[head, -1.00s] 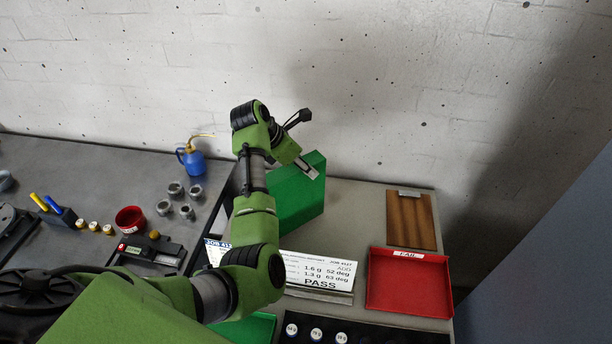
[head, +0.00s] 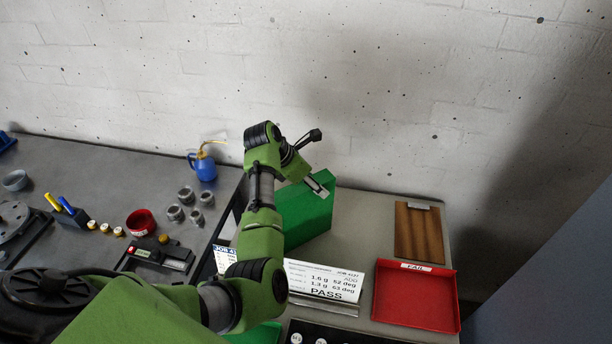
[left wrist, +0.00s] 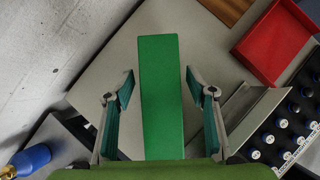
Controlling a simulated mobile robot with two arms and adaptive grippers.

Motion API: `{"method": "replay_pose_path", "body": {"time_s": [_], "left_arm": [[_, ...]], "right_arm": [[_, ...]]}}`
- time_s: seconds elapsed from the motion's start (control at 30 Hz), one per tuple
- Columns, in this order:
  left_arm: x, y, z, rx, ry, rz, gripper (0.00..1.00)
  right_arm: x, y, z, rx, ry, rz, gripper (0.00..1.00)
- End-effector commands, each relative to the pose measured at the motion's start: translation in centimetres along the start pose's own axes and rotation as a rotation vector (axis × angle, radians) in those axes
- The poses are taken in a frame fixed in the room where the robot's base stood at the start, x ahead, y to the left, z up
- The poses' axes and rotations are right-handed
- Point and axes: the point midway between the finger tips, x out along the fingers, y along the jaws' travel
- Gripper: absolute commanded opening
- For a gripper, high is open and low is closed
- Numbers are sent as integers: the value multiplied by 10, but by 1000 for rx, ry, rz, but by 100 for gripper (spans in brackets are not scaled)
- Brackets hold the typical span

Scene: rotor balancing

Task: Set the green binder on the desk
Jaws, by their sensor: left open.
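The green binder (head: 306,212) stands upright on the grey desk (head: 375,215), near the wall in the head view. In the left wrist view the binder (left wrist: 161,95) shows as a long green strip. My left gripper (head: 318,186) is at the binder's top. In the left wrist view its fingers (left wrist: 160,88) are open, one on each side of the binder, with a visible gap on both sides. My arm hides part of the binder's left side in the head view. My right gripper is not in view.
A red FAIL tray (head: 415,297) and a brown clipboard (head: 419,232) lie to the right. A white PASS card (head: 322,280) stands in front of the binder. A blue oil can (head: 203,167) and several grey rings are on the dark bench at left. Desk between binder and clipboard is clear.

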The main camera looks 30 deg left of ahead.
Motion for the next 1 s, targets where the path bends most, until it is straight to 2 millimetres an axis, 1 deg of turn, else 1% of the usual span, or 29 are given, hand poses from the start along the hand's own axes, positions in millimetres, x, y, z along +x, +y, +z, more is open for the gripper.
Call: {"method": "replay_pose_path", "body": {"time_s": [0.17,0.4,0.5,0.6,0.7,1.0], "left_arm": [[-26,1,0,-1,-4,5,51],[-78,1,0,0,-4,5,51],[-95,1,0,0,-4,5,51],[-106,1,0,0,-2,3,51],[-112,0,0,0,-2,1,51],[-114,0,0,0,0,0,51]], "right_arm": [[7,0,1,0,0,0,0],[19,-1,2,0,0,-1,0],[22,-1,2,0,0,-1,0],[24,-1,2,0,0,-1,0],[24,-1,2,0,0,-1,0],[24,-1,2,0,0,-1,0]]}}
